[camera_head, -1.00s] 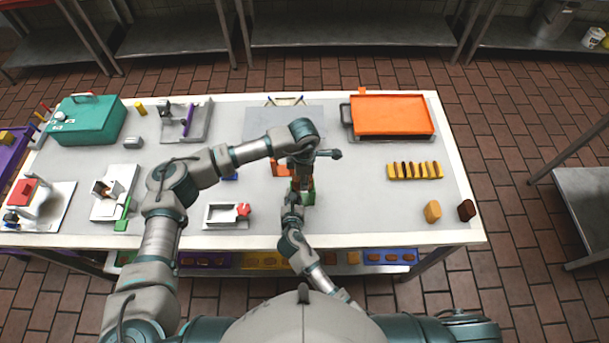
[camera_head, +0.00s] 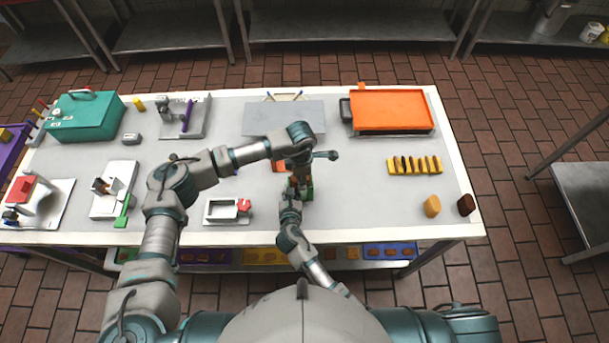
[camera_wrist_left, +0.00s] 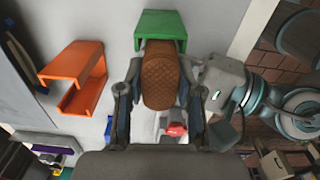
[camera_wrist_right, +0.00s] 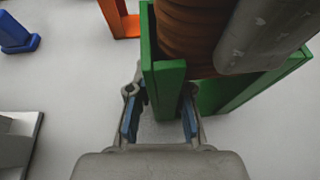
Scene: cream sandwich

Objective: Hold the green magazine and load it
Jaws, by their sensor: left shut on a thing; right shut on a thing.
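The green magazine (camera_wrist_right: 165,80) is an upright channel-shaped holder on the table. In the head view it is a small green patch (camera_head: 309,190), mostly hidden by my arms. My right gripper (camera_wrist_right: 160,110) is shut on a green wall of it, low at its side. My left gripper (camera_wrist_left: 158,85) is shut on a brown ridged stack (camera_wrist_left: 160,75), which also shows in the right wrist view (camera_wrist_right: 190,35). The stack is right at the magazine's open side, overlapping it in view. I cannot tell how far it is inside.
An orange holder (camera_wrist_left: 75,75) stands close by. A white tray with a red knob (camera_head: 228,210) lies to the left. An orange tray (camera_head: 392,112) is at the back right, with a row of yellow-brown pieces (camera_head: 415,165) in front.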

